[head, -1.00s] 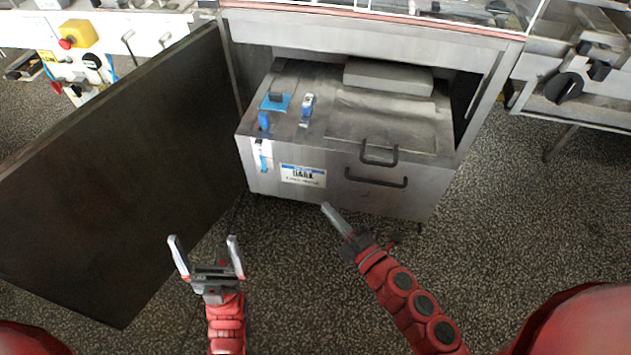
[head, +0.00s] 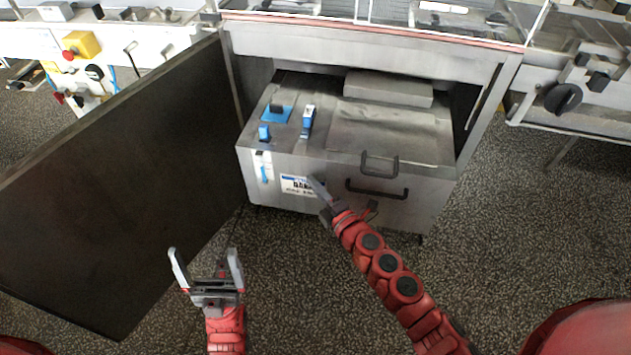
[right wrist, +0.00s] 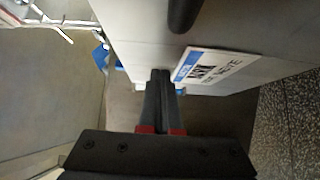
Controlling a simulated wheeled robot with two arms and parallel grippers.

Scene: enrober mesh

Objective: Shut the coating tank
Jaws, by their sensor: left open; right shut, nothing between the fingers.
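The coating tank (head: 345,190) is a steel box pulled partly out of its bay under the machine. Its top carries a steel lid plate (head: 385,132) and a black handle (head: 380,164); a second black handle (head: 377,191) is on its front. My right gripper (head: 313,182) is shut and empty, in front of the tank's front face by the label; I cannot tell whether it touches. In the right wrist view its fingers (right wrist: 160,78) point at the front face beside the label (right wrist: 213,66). My left gripper (head: 206,258) is open and empty, low over the floor.
A large dark door panel (head: 120,185) stands swung open at the left of the bay. Blue-handled fittings (head: 308,120) sit on the tank's top. A control box with a yellow-and-red button (head: 80,45) is beyond the door. The speckled floor before the tank is clear.

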